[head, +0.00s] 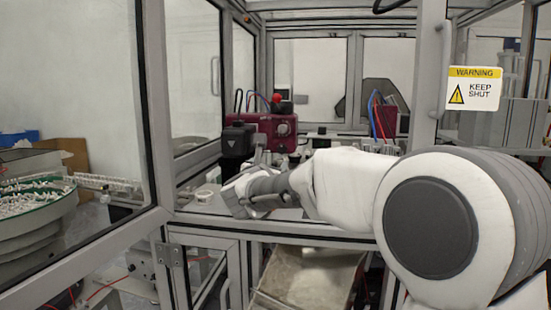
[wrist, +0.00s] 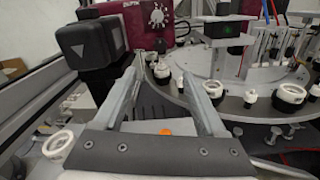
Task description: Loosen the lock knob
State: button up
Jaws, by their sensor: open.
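My gripper (wrist: 163,85) is open, with nothing between its two grey fingers. In the head view my gripper (head: 256,160) reaches into the cell, in front of a maroon unit (head: 265,130) and beside a black block (head: 237,140). In the wrist view the black block (wrist: 92,38) stands just beyond the left finger, and the maroon unit (wrist: 118,12) is behind it. A round grey dial (head: 284,129) is on the maroon unit's front, and a red knob (head: 276,98) is on top. I cannot tell which part is the lock knob.
A round grey plate (wrist: 240,92) with several white and black caps is beyond and right of the fingers. A white ring (wrist: 58,143) lies at lower left. Metal frame posts (head: 158,100) border the opening. A green-rimmed bowl (head: 30,208) of white parts stands outside, left.

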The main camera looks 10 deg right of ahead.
aim_at(282, 149)
jog(key=p+x, duration=0.4)
jog(key=x, duration=1.3)
jog(key=shift+w, duration=0.15)
grip_shut()
